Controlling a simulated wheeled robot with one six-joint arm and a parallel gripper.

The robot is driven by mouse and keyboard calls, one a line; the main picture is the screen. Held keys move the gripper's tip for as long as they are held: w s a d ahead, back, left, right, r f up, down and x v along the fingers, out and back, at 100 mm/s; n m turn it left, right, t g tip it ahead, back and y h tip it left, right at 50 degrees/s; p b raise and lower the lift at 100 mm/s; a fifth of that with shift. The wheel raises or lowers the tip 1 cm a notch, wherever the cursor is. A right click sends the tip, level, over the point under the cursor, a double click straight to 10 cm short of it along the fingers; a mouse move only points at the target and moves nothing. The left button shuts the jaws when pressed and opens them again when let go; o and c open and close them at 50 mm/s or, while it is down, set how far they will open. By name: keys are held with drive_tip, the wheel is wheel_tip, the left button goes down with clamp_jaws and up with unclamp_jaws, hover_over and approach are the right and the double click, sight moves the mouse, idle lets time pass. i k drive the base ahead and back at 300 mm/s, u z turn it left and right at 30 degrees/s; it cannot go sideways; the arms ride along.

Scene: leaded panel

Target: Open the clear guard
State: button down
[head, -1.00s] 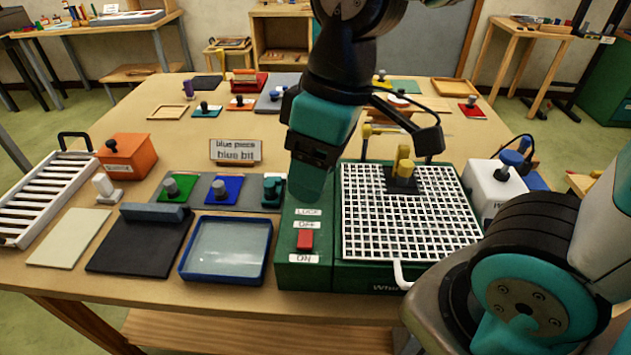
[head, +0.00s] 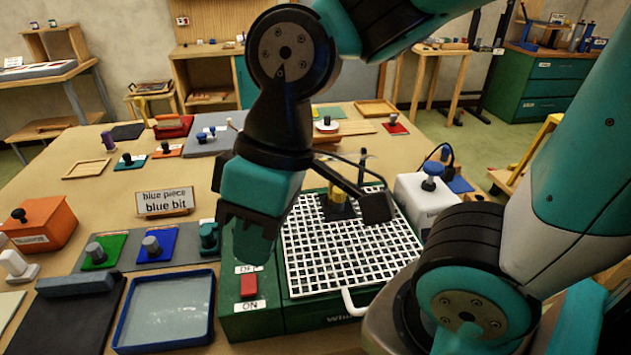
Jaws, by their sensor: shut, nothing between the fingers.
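The green machine (head: 300,308) stands at the front of the table with a white grid (head: 350,250) on top and a white handle (head: 352,303) at its front edge. I cannot make out the clear guard for certain; no clear panel stands out over the grid. A red switch (head: 249,287) sits between the OFF and ON labels on the machine's left part. My gripper (head: 257,250) is shut and empty, pointing down above that left part, behind the switch, hiding the label there. I cannot tell whether it touches the machine.
A yellow piece on a black base (head: 336,207) stands on the grid. A blue-rimmed tray (head: 119,338) lies left of the machine. A white box with a blue knob (head: 425,195) stands to its right. A sign (head: 166,202) stands behind the green and blue blocks.

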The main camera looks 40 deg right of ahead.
sight(356, 156)
drive_tip(key=z, duration=1.95)
drive_tip(key=k, duration=1)
drive_tip(key=u, duration=1.4)
